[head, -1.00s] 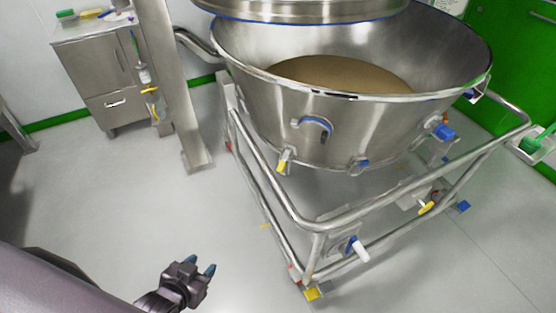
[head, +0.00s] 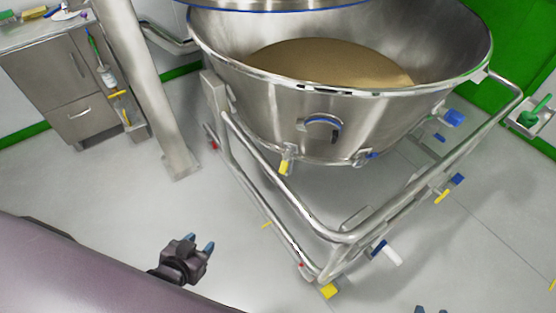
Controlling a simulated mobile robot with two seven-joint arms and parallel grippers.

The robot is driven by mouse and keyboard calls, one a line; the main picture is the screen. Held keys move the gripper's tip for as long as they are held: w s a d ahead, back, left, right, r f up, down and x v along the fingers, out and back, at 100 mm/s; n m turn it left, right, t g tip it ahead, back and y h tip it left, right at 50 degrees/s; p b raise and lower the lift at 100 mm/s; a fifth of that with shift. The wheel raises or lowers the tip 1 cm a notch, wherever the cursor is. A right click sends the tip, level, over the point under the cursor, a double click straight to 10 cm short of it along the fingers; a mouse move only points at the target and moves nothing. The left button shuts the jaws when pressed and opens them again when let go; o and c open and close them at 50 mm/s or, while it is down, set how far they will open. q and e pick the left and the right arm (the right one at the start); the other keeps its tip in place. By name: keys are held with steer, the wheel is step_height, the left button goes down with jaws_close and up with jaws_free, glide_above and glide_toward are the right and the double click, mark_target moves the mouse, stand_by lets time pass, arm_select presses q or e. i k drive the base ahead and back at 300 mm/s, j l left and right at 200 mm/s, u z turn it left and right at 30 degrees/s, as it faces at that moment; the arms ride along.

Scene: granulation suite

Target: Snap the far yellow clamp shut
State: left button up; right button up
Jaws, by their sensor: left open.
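A yellow-handled clamp (head: 285,163) hangs at the lower rim of the steel bowl (head: 262,112), on the side facing me. Another yellow handle (head: 442,196) shows farther right, by the trolley's right rail. I cannot tell which one is the far clamp, or whether either is fully shut. My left gripper (head: 203,243) is open and empty over the floor, left of the trolley and well apart from both handles. Two dark blue tips at the bottom edge look like my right gripper (head: 431,310); the rest of it is cut off.
The bowl holds tan powder (head: 330,66) and sits in a tubular trolley frame (head: 285,207) with yellow and blue pedals at its corners. A steel column (head: 150,90) and a cabinet (head: 55,85) stand at left.

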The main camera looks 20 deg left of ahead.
mark_target(285, 162)
steer(key=j+z, duration=0.3)
steer(key=j, duration=0.55)
steer(key=j+z, duration=0.3)
steer(key=j, duration=0.55)
steer(key=i+j, duration=0.15)
steer(key=i, duration=0.15)
